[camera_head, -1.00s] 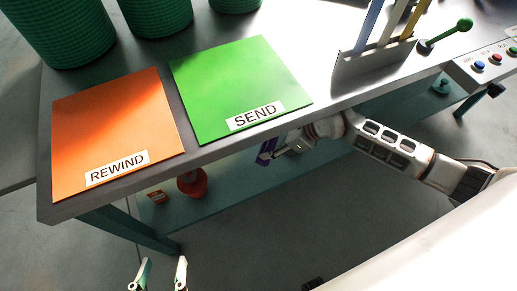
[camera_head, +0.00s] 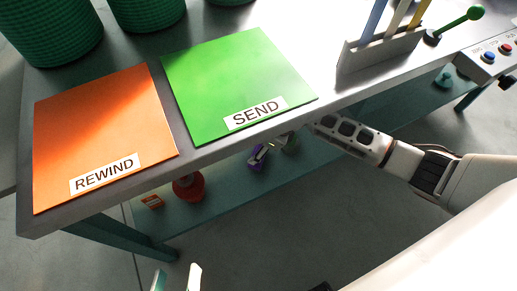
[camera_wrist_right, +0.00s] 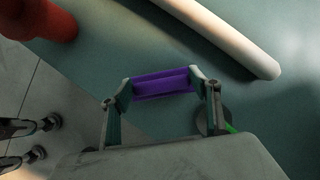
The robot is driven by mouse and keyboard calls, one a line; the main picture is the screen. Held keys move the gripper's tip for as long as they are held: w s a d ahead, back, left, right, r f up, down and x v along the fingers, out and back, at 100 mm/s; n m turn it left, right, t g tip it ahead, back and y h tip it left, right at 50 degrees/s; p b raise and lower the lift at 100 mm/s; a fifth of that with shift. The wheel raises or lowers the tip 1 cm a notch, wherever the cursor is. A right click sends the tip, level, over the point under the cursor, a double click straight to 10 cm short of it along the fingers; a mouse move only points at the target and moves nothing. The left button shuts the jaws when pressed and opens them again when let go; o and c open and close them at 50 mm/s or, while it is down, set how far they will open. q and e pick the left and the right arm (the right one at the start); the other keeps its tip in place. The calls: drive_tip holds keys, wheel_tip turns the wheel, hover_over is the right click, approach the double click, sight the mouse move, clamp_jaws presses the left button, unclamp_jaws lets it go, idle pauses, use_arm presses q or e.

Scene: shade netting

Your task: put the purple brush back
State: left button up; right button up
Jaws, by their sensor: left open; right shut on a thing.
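The purple brush (camera_wrist_right: 162,84) is gripped between the two fingers of my right gripper (camera_wrist_right: 160,88) in the right wrist view. Only a short purple block of it shows there. In the head view the purple piece (camera_head: 255,162) shows at my right gripper, below the table's front edge and over the lower shelf. I cannot tell whether it touches the shelf. A grey rack (camera_head: 378,52) on the tabletop holds blue, white and yellow upright handles, their tops cut off. My left gripper (camera_head: 177,280) is open and empty at the bottom edge, partly out of frame.
Orange REWIND (camera_head: 100,130) and green SEND (camera_head: 235,80) mats lie on the tabletop. A red container (camera_head: 188,186) and small orange box (camera_head: 152,201) are on the lower shelf (camera_head: 225,195). A pale rod (camera_wrist_right: 225,38) lies near the brush. A green-knobbed lever (camera_head: 455,25) stands right of the rack.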

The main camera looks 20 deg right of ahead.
drive_tip(key=shift+s+f, duration=0.35)
drive_tip(key=shift+f, duration=0.5)
use_arm(q)
drive_tip(key=shift+s+d+n, duration=0.2)
drive_tip(key=shift+d+n, duration=0.1)
drive_tip(key=shift+d, duration=0.15)
use_arm(e)
drive_tip(key=shift+w+r, duration=0.15)
drive_tip(key=shift+r, duration=0.1)
drive_tip(key=shift+c, duration=0.5)
drive_tip(key=shift+f, duration=0.1)
drive_tip(key=o, duration=1.2)
drive_tip(key=shift+o, duration=0.9)
use_arm(q)
drive_tip(key=shift+w, duration=0.15)
